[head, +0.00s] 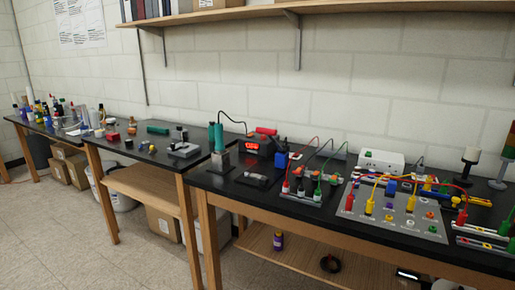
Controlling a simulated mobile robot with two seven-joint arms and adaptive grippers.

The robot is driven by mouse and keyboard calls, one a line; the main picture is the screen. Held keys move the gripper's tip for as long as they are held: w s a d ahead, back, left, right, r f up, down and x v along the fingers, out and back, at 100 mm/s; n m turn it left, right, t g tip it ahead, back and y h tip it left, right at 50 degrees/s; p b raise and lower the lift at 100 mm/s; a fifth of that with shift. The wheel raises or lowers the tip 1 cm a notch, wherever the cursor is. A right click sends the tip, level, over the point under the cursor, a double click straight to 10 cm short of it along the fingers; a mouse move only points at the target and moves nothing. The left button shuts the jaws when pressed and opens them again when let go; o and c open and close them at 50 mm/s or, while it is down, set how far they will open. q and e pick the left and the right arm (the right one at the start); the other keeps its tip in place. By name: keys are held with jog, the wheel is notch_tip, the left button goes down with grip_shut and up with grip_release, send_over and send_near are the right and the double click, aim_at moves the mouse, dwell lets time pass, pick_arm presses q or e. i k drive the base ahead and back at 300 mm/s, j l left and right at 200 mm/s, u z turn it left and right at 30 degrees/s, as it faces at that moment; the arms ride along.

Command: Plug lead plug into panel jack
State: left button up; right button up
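A grey jack panel (408,226) lies on the right black workbench, with several coloured jacks on its face. A red plug (350,201) and yellow plugs (369,206) stand upright at the panel, with leads arching over it. From this distance I cannot tell which plugs are fully seated. Neither of my grippers is in view.
A white box (381,161) stands behind the panel. A soldering station with a red display (252,146) is left of the rack, beside a blue container (281,160). Stands and rails (483,244) crowd the right end. A wooden shelf (225,13) hangs above.

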aim_at(461, 218)
jog(key=z, duration=1.5)
